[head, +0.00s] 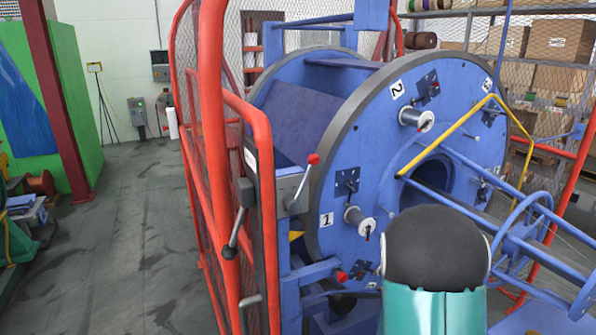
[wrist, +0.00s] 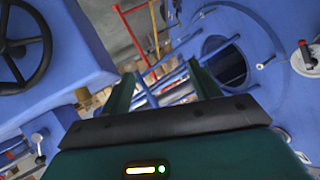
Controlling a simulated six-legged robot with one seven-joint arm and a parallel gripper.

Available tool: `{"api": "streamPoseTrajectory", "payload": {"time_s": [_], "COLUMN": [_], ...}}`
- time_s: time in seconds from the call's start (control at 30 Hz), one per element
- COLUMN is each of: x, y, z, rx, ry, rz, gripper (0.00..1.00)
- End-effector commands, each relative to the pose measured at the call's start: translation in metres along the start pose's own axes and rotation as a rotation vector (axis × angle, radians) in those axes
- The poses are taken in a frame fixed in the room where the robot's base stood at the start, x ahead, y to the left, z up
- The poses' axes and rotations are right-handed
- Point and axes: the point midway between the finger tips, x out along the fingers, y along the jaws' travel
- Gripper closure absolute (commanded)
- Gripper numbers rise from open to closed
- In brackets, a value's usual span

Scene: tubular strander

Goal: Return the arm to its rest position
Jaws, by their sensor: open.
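My gripper (wrist: 164,90) shows in the wrist view as two green fingers standing wide apart beyond a dark bar. Nothing is between them. In the head view a dark rounded cap and teal link of my arm show at the lower right, in front of the strander. The gripper itself cannot be made out there. The blue strander disc (head: 385,150) carries number plates and spools on its face, and a round opening in its middle. In the wrist view a blue part with a round dark opening (wrist: 228,65) lies beyond the right finger.
A red mesh guard (head: 211,130) with a lever handle (head: 238,228) stands left of the disc. A yellow bent bar (head: 455,132) crosses its face. In the wrist view a black handwheel (wrist: 22,47) is at the upper left. The grey floor (head: 135,235) on the left is mostly clear.

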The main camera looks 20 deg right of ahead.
Motion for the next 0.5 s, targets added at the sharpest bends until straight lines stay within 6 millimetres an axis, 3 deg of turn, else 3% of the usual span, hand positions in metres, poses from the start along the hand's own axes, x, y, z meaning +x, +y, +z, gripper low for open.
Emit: {"api": "streamPoseTrajectory", "payload": {"time_s": [0.03, 0.2, 0.4, 0.5], "x": [-0.014, -0.067, -0.147, -0.191], "y": [-0.023, -0.083, -0.131, -0.143], "z": [-0.004, -0.004, -0.006, -0.007], "rx": [-0.001, -0.064, -0.200, -0.289], "ry": [-0.048, -0.223, -0.398, -0.470], "rz": [-0.050, -0.200, -0.368, -0.442], "gripper": [0.38, 0.38, 0.38, 0.38]}}
